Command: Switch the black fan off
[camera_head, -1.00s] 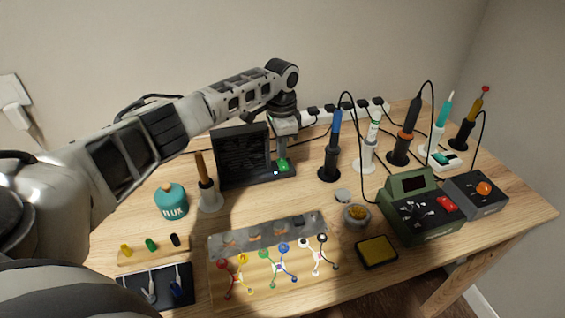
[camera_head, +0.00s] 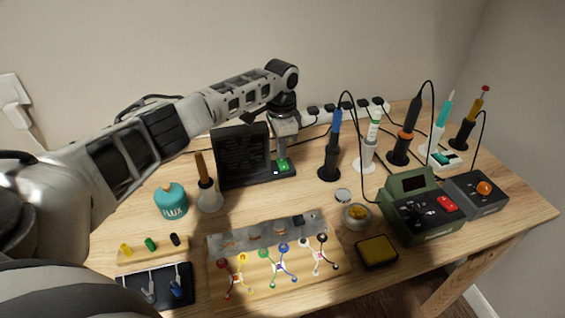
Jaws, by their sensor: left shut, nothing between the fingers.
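The black fan (camera_head: 241,157) stands upright at the back left of the wooden table. Its base reaches out to the right and carries a green switch (camera_head: 283,165). My left gripper (camera_head: 283,157) points down right over the green switch, shut and empty. Its fingertips are at or just above the switch; I cannot tell whether they touch. My right gripper is not in view.
A wooden-handled tool in a stand (camera_head: 208,188) and a teal flux jar (camera_head: 171,200) stand left of the fan. Several soldering irons stand to the right, with a blue one (camera_head: 331,155) nearest. A power strip (camera_head: 345,110) runs behind.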

